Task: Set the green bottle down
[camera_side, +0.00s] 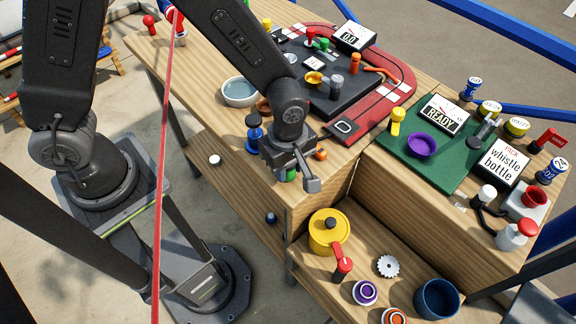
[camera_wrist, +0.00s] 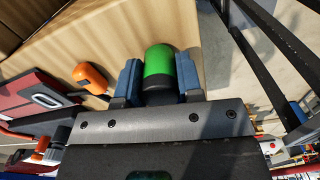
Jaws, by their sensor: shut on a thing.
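My gripper (camera_wrist: 160,77) is shut on the green bottle (camera_wrist: 159,62), with one blue-grey jaw pad on each side of it in the wrist view. In the side view my gripper (camera_side: 291,172) is over the wooden bench near its front edge. Only a small green part of the bottle (camera_side: 291,175) shows there below the gripper. The rest of the bottle is hidden, and I cannot tell whether its base touches the bench top.
An orange bottle-like piece (camera_wrist: 90,78) stands close beside the gripper. A blue piece (camera_side: 254,132) and a white bowl (camera_side: 240,92) are to the left. A lower shelf holds a yellow pot (camera_side: 328,236) and a blue bowl (camera_side: 437,299). A green mat (camera_side: 428,165) lies right.

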